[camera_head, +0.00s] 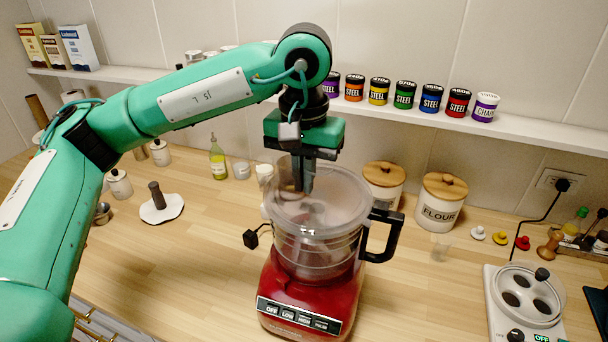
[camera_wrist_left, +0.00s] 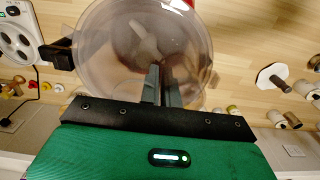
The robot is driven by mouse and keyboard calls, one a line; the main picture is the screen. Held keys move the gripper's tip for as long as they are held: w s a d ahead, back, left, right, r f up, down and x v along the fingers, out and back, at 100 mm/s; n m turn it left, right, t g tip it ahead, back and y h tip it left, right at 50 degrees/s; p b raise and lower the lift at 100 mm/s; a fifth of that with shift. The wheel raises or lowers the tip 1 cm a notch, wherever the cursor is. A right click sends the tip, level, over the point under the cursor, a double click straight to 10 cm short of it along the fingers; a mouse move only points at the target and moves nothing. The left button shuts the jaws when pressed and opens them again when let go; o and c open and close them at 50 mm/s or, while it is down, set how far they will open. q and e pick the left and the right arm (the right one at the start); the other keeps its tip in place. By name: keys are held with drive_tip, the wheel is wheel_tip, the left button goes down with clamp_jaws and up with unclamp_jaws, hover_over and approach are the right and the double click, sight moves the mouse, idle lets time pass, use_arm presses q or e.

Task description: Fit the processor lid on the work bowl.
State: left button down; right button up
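The food processor (camera_head: 310,300) has a red base with a clear work bowl (camera_head: 315,262) on top and a black handle at the right. The clear processor lid (camera_head: 340,190) lies over the bowl mouth; I cannot tell whether it is fully seated. It shows as a wide clear disc in the left wrist view (camera_wrist_left: 100,50). My left gripper (camera_head: 303,187) points down at the lid's raised part, its fingers close together and apparently shut on it. The fingers also show in the left wrist view (camera_wrist_left: 161,85). My right gripper is not in view.
Flour canisters (camera_head: 440,202) stand behind the processor at the right. A white disc with a dark peg (camera_head: 160,207) lies at the left. A white hot plate (camera_head: 525,300) is at the far right. A shelf (camera_head: 450,119) with several tins runs behind.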

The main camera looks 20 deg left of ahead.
use_arm(q)
drive_tip(key=c, duration=1.6)
unclamp_jaws()
drive_tip(key=shift+o, duration=0.2)
wheel_tip(320, 180, up, 14)
drive_tip(key=b, duration=0.1)
